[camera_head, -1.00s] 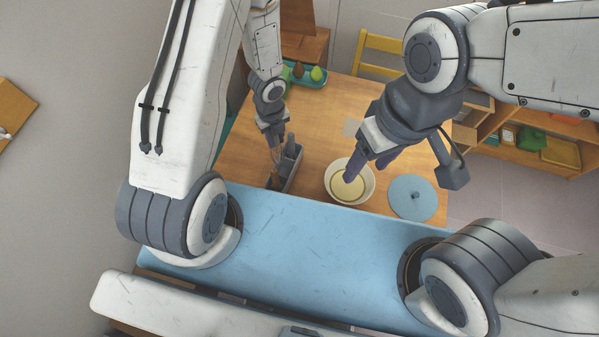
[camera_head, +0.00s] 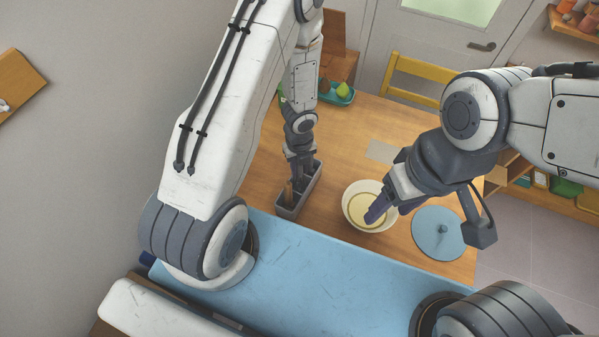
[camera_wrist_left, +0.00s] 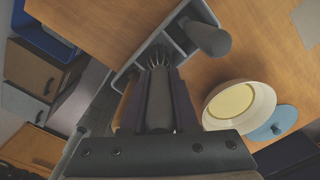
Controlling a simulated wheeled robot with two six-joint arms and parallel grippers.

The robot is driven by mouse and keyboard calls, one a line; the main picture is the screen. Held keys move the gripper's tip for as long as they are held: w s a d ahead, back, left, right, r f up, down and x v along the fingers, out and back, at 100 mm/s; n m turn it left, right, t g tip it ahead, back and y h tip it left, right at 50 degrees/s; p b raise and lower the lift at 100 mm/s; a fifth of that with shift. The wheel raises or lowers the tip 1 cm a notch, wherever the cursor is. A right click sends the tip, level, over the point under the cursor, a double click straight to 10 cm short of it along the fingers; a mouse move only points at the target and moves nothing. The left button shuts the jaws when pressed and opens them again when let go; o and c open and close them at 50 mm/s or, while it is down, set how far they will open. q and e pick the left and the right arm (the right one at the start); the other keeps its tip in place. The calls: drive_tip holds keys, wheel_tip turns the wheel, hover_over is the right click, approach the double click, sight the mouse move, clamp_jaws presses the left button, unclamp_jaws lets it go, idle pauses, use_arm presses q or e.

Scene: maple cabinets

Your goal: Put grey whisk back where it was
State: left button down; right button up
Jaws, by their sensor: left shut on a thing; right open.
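The grey whisk (camera_wrist_left: 158,100) is held by its handle in my left gripper (camera_wrist_left: 155,85), with its wire end pointing away from the wrist, over the grey divided caddy (camera_wrist_left: 130,62). How deep the wires reach into a compartment I cannot tell. In the head view my left gripper (camera_head: 297,168) is above the caddy (camera_head: 291,212), and the whisk is mostly hidden by it. Another grey handle (camera_wrist_left: 207,38) stands up from the caddy. My right gripper (camera_head: 378,212) is open and appears over the white bowl (camera_head: 350,217) of yellow contents.
The blue round lid (camera_head: 438,235) lies right of the bowl. A teal tray (camera_head: 337,99) with green fruit is at the back of the wooden table. A yellow chair (camera_head: 420,70) stands behind it. The table between caddy and tray is partly bare.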

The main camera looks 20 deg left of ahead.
use_arm(q)
drive_tip(key=shift+f, duration=0.2)
drive_tip(key=c, duration=0.7)
unclamp_jaws()
drive_tip(key=shift+r, duration=0.1)
